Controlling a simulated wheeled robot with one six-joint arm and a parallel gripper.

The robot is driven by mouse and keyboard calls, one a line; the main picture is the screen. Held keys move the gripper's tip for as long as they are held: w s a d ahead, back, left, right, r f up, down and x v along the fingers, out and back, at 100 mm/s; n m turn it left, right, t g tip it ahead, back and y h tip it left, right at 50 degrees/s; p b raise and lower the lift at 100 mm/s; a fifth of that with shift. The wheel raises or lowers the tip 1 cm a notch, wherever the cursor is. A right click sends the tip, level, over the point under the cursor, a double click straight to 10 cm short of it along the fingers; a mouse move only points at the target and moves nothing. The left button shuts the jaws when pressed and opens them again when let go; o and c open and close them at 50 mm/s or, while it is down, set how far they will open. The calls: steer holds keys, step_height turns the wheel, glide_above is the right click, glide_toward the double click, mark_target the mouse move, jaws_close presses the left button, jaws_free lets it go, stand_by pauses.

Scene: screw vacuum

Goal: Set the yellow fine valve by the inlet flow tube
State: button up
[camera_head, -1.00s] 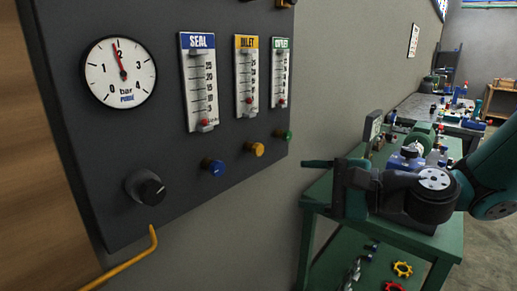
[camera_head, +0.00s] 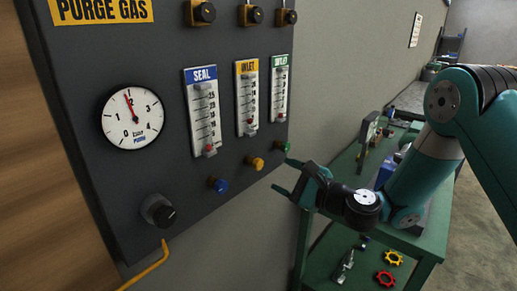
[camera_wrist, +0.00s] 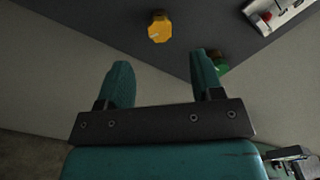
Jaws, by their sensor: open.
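The yellow fine valve (camera_head: 255,163) is a small round knob on the dark panel, below the inlet flow tube (camera_head: 247,97) with its yellow label. The inlet tube's red float sits near the bottom. In the wrist view the yellow knob (camera_wrist: 159,29) lies ahead of the fingertips, a little left of the middle of the gap. My gripper (camera_head: 283,177) is open and empty, right of and slightly below the yellow knob, apart from it. In the wrist view both fingers of my gripper (camera_wrist: 162,66) are spread. The right finger partly overlaps the green knob (camera_wrist: 220,65).
A blue knob (camera_head: 218,185) is left of the yellow one, and a black knob (camera_head: 160,212) is lower left. The pressure gauge (camera_head: 130,117) and the seal tube (camera_head: 203,111) are on the same panel. A green cart (camera_head: 421,246) with tools stands right, below my arm.

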mark_target(260, 165)
steer(key=p+x, duration=0.5)
steer(key=x, duration=0.2)
steer(key=shift+a+r, duration=0.1)
steer(key=shift+a, duration=0.1)
steer(key=shift+p+x, duration=0.4)
steer(key=shift+x, duration=0.35)
steer(key=shift+w, duration=0.1)
steer(key=shift+c, duration=0.3)
steer(key=c, duration=0.9)
steer(key=shift+o, duration=0.2)
